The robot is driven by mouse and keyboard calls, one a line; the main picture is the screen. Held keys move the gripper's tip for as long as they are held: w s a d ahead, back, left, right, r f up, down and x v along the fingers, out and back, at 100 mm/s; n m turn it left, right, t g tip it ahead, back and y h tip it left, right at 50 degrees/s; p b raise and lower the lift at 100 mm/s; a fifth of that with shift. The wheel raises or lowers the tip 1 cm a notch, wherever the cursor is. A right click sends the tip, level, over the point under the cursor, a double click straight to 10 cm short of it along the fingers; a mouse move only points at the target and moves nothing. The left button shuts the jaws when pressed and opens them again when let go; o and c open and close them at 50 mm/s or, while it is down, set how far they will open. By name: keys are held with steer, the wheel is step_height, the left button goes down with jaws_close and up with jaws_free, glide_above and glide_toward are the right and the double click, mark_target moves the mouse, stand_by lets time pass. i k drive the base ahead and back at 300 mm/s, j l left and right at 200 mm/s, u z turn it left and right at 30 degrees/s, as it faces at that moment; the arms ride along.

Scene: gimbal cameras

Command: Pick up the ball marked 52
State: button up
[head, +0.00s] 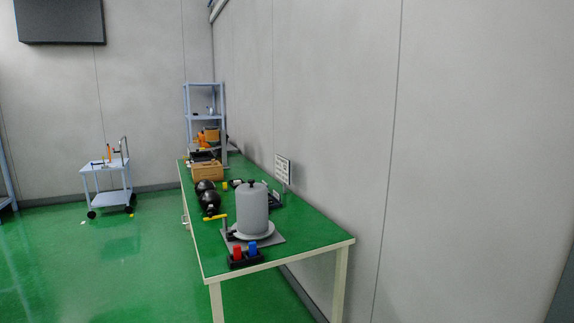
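Two dark round things that look like balls stand near the left edge of a long green-topped table (310,232). The nearer dark ball (209,199) partly overlaps the farther dark ball (204,186) in the head view. Both are too small and dark to read any number, so I cannot tell which, if either, is marked 52. My gripper does not show in this view.
A wooden box (207,171) sits beyond the balls. A wall borders the table's right; open floor (130,260) lies left.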

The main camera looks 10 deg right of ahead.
mark_target(203, 185)
steer(key=i+j+z, duration=0.2)
steer(key=i+j, duration=0.7)
steer(key=i, duration=0.45)
steer(key=i+j+z, duration=0.2)
steer(key=i+j, duration=0.9)
steer(key=i, duration=0.15)
